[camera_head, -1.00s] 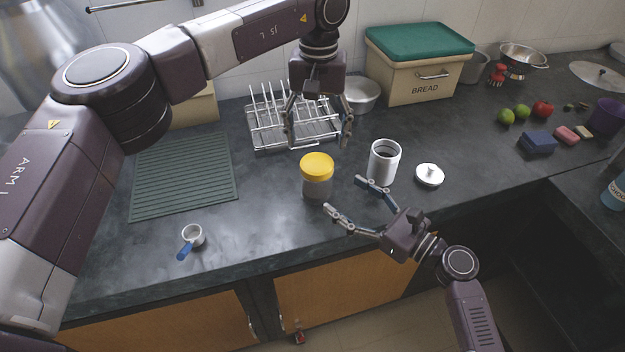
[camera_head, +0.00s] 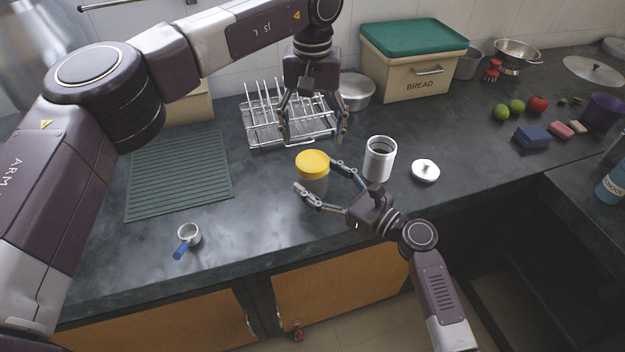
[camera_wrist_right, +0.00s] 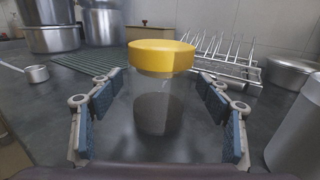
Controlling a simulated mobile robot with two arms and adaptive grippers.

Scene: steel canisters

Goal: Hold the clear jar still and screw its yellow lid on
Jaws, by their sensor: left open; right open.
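The clear jar (camera_head: 313,183) stands upright on the dark counter with the yellow lid (camera_head: 312,163) on its top. In the right wrist view the clear jar (camera_wrist_right: 158,112) holds something dark low down, and the yellow lid (camera_wrist_right: 160,57) sits level on it. How far the lid is threaded I cannot tell. My right gripper (camera_head: 316,178) is open, with its fingers on either side of the jar; in the wrist view gaps show between the pads and the jar. My left gripper (camera_head: 312,140) is open and empty, pointing down above and behind the jar, near the dish rack.
A steel canister (camera_head: 379,160) stands close to the right of my right gripper, its lid (camera_head: 425,171) beside it. The wire dish rack (camera_head: 262,128) is behind. A measuring cup (camera_head: 189,235) and green mat (camera_head: 180,175) lie left.

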